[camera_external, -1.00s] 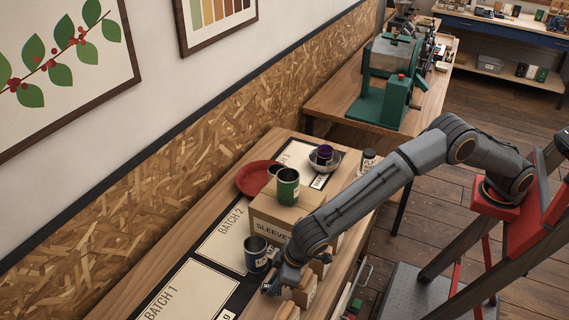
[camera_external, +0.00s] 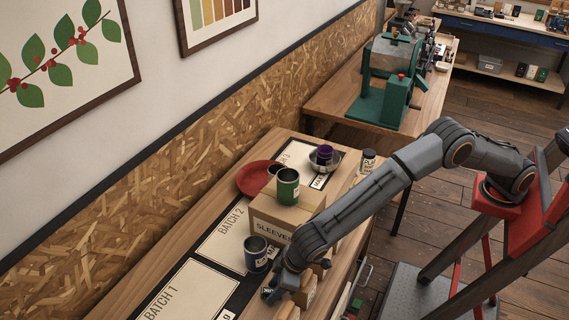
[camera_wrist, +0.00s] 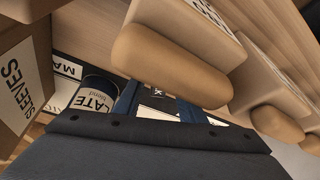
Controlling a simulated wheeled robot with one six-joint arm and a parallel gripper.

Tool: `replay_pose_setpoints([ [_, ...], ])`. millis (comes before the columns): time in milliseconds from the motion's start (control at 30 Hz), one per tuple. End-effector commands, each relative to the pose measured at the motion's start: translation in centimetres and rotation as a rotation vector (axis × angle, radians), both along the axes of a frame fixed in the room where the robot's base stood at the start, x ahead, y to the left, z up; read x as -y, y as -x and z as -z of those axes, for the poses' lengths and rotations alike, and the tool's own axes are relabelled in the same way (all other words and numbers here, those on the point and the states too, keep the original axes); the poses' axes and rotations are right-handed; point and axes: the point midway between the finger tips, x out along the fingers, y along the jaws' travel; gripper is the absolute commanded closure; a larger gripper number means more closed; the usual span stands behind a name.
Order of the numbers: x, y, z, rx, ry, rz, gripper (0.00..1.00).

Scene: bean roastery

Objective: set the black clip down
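My gripper (camera_external: 272,290) is low over the table's front edge, just below the blue cup (camera_external: 256,254) in the external view. In the wrist view my gripper's (camera_wrist: 157,100) two blue fingers stand apart, with the tan rounded block in front of their upper part. A small dark patch with white marks shows between the fingertips. I cannot tell whether it is the black clip or printing on the mat, or whether the fingers touch it. No other black clip can be made out.
The sleeves box (camera_external: 272,212) carries a green cup (camera_external: 288,187). Tan-topped blocks (camera_wrist: 172,68) crowd close to my gripper. The batch 1 card (camera_external: 190,292) and batch 2 card (camera_external: 222,238) are bare. A red plate (camera_external: 250,180) and metal bowl (camera_external: 325,163) stand farther back.

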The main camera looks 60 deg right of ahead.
Motion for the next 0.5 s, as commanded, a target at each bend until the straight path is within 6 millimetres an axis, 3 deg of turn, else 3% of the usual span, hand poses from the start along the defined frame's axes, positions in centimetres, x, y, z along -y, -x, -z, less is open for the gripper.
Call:
replay_pose_setpoints([
  [167,0.1,0.4,-1.6,0.002,-0.003,-0.001,0.63],
  [500,1.1,2.7,-7.6,0.002,-0.003,-0.001,0.63],
])
